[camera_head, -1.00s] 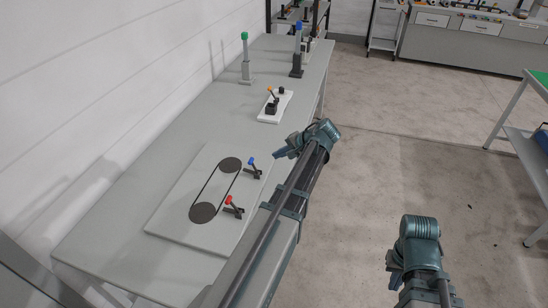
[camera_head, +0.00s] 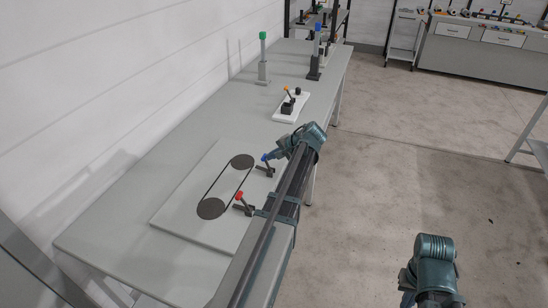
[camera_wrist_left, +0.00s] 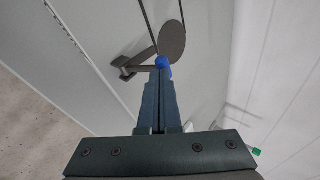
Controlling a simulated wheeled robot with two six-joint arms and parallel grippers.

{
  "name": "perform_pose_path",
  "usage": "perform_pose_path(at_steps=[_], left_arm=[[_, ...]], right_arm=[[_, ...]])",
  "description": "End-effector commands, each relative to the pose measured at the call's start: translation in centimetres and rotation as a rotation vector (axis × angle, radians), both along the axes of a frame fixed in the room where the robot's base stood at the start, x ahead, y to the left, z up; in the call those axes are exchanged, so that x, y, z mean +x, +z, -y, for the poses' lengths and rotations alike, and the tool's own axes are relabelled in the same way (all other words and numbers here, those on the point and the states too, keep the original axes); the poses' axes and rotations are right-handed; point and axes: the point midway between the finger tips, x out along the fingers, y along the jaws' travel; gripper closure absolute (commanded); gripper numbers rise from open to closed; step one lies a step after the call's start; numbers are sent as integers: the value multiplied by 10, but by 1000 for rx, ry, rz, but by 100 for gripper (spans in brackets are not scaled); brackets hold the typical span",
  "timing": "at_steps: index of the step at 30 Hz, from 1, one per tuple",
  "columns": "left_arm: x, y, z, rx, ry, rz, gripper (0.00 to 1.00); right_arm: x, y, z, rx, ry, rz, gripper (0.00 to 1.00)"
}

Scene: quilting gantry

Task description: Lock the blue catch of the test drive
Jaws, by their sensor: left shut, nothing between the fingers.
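The test drive is a flat grey board (camera_head: 178,217) with two dark pulleys joined by a thin belt. Its blue catch (camera_head: 265,157) is a short dark lever with a blue knob, standing at the board's right edge. My left gripper (camera_head: 272,155) is shut and empty, its tips right at the blue knob. In the left wrist view the blue knob (camera_wrist_left: 163,62) lies just beyond the closed fingertips (camera_wrist_left: 160,76); I cannot tell whether they touch. The dark lever runs left to its base (camera_wrist_left: 123,66). My right gripper (camera_head: 405,282) is low at the right, away from the table, its fingers unclear.
A red-knobbed catch (camera_head: 240,196) stands on the same board, close to my left arm. Farther along the table (camera_head: 150,160) are a white plate with an orange-tipped lever (camera_head: 285,117), a green-topped post (camera_head: 263,60) and a blue-topped post (camera_head: 315,55). The floor at right is open.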

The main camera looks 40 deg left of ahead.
Motion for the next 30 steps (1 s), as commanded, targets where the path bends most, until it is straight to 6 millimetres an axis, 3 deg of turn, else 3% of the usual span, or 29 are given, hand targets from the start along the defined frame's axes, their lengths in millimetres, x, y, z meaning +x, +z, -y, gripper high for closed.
perform_pose_path(at_steps=[6, 13, 30], left_arm=[[0, 0, -1, 0, 0, 0, 100], [-5, -5, -23, 1, 1, 0, 100], [-5, -5, -18, 1, 6, -2, 100]], right_arm=[[0, 0, 0, 0, 0, 0, 100], [0, -5, 0, 0, 0, 0, 100], [0, -6, 0, 0, 0, 0, 100]])
